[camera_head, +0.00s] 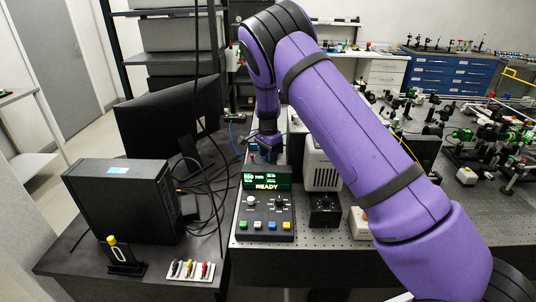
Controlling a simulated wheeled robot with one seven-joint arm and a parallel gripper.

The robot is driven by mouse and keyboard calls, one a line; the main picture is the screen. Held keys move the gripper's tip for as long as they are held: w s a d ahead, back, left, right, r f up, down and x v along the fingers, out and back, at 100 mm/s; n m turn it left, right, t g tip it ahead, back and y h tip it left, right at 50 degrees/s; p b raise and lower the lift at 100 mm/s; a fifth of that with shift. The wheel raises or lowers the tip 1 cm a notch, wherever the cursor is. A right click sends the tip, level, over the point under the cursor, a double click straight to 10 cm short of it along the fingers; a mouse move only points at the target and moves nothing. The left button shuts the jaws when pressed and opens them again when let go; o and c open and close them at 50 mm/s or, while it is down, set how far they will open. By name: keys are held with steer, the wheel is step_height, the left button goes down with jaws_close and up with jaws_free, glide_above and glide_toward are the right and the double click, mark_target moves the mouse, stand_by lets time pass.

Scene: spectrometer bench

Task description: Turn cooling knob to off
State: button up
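A control box (265,228) with a lit screen reading "READY" stands near the front edge of the bench. It has a white knob (251,200), a dark knob (279,203) and a row of colored buttons along its front. A small black box (324,209) with what looks like a dial stands to its right. I cannot read which knob is for cooling. My gripper (265,153) points down behind the control box's screen, apart from its knobs. Its fingertips are small and partly hidden, so whether they are open or touching something cannot be seen.
A white vented unit (321,168) stands right of my gripper, partly behind my purple arm. A black computer case (117,200) and a monitor (170,120) with loose cables stand at left. Optics crowd the bench's right side.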

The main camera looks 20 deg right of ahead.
jaws_close()
steer(key=shift+n, duration=0.4)
steer(key=n, duration=1.1)
steer(key=shift+n, duration=0.4)
steer(key=shift+o, duration=0.8)
jaws_free()
